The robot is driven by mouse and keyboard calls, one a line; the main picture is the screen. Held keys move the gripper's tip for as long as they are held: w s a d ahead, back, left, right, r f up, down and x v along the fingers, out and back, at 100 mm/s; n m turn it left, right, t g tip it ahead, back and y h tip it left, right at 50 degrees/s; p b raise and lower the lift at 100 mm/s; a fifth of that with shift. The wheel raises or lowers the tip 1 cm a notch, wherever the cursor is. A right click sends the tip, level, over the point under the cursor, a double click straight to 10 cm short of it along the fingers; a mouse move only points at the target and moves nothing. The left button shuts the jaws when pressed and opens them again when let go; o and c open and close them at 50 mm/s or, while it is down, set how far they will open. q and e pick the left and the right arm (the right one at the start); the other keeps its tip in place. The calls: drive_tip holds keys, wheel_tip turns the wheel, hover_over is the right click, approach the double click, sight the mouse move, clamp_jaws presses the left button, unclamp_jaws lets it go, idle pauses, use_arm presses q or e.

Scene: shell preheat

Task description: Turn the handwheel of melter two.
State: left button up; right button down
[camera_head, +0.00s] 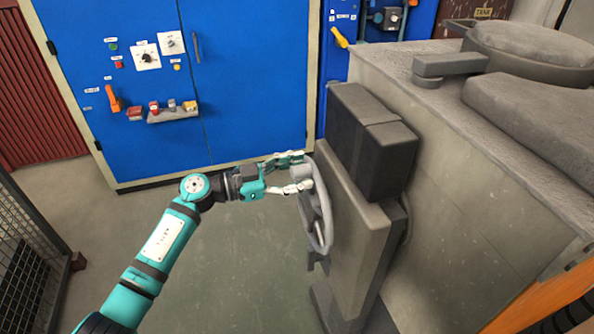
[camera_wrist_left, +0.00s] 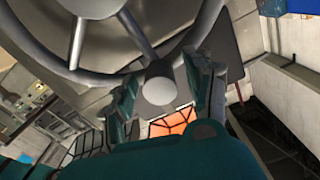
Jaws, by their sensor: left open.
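A grey spoked handwheel (camera_head: 325,205) stands upright on the left side of a grey housing (camera_head: 362,245), in the middle of the head view. My left gripper (camera_head: 302,170) is open at the wheel's upper left rim, its fingers pointing right. In the left wrist view the wheel (camera_wrist_left: 90,80) fills the upper left with rim and spokes. There the fingers of my left gripper (camera_wrist_left: 163,85) lie on either side of a round pale knob (camera_wrist_left: 158,90) by the rim. Whether they touch it I cannot tell. No label naming the melter is readable. My right gripper is out of view.
A blue control cabinet (camera_head: 250,80) with switches stands behind. A large grey block (camera_head: 470,150) bounds the right side. A wire mesh fence (camera_head: 30,250) stands at the lower left. The floor (camera_head: 220,270) left of the wheel is clear.

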use_arm(q)
drive_tip(key=shift+c, duration=0.4)
clamp_jaws()
